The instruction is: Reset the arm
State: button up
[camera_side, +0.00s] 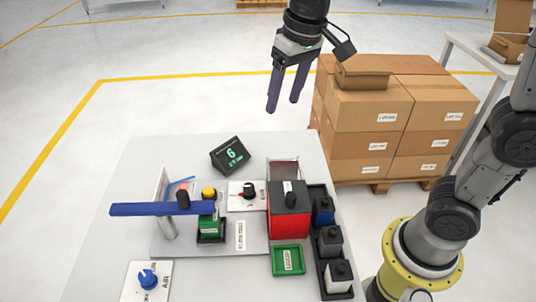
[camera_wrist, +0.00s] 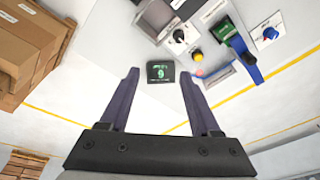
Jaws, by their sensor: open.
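My gripper (camera_side: 287,92) is open and empty, raised high above the far edge of the white table (camera_side: 130,185) in the side view. In the wrist view its two dark fingers (camera_wrist: 160,103) are spread apart with nothing between them. A small black display with a green digit (camera_side: 231,155) stands on the table below; it also shows just beyond the fingertips in the wrist view (camera_wrist: 160,72). My arm is bent up from its yellow base at the right of the side view.
On the table stand a red block with a dark top (camera_side: 289,210), a black tray (camera_side: 336,262) with several small blocks, a green tray (camera_side: 289,260), a blue bar (camera_side: 162,209) and a blue knob (camera_side: 148,279). Stacked cardboard boxes (camera_side: 385,115) stand behind. Air around my gripper is clear.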

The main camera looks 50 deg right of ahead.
jog(key=s+d+r+t, duration=0.2)
jog(key=s+d, duration=0.3)
jog(key=s, duration=0.5)
jog(key=s+d+f+n+t, duration=0.1)
jog(key=s+f, duration=0.5)
jog(key=s, duration=0.1)
jog(key=shift+s+d+f, duration=0.35)
jog(key=shift+s+f, duration=0.05)
dwell(3.4)
